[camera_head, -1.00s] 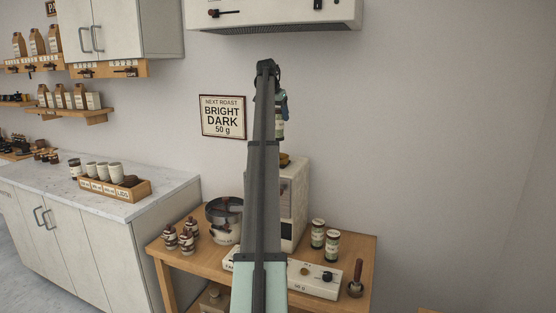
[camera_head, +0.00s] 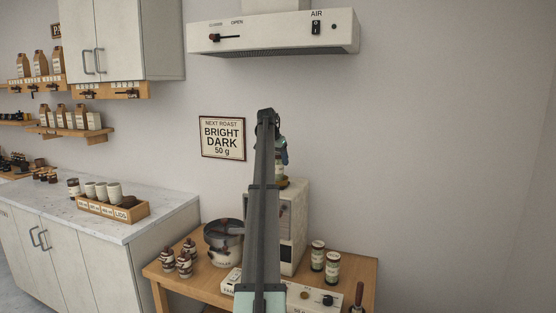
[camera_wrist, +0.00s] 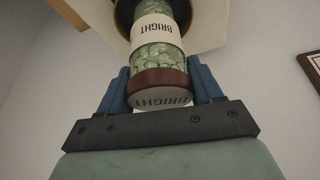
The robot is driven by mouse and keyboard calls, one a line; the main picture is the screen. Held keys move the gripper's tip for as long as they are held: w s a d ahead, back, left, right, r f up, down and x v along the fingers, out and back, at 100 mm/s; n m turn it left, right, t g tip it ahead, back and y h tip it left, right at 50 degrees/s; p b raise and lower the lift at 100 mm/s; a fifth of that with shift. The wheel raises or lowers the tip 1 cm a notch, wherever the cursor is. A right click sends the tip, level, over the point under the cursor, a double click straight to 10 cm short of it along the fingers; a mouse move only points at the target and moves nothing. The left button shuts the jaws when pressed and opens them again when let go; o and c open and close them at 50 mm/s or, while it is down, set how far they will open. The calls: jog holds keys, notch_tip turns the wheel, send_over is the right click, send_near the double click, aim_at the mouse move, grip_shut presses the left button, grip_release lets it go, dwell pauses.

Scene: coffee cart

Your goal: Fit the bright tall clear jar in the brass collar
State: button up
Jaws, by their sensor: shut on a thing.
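The bright tall clear jar (camera_wrist: 158,60) is glass with green beans inside, a white BRIGHT label and a brown-rimmed lid. My gripper (camera_wrist: 160,84) is shut on it, with blue fingers on either side near the lid end. The jar's far end overlaps the dark, brass-edged collar (camera_wrist: 123,14) at the top of the wrist view; whether it is seated cannot be told. In the head view my gripper (camera_head: 281,148) is partly behind my arm, and the jar (camera_head: 282,170) stands just over the collar (camera_head: 284,183) on the white machine.
The pale machine (camera_head: 292,225) stands on a wooden table (camera_head: 200,287). Two jars (camera_head: 325,262) stand to its right; a round pan-like cooler (camera_head: 222,240) and several small jars (camera_head: 178,258) are to its left. A hood (camera_head: 275,32) hangs above.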

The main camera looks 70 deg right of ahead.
jog(key=o, duration=1.4)
jog(key=v, duration=1.2)
jog(key=shift+r, duration=0.1)
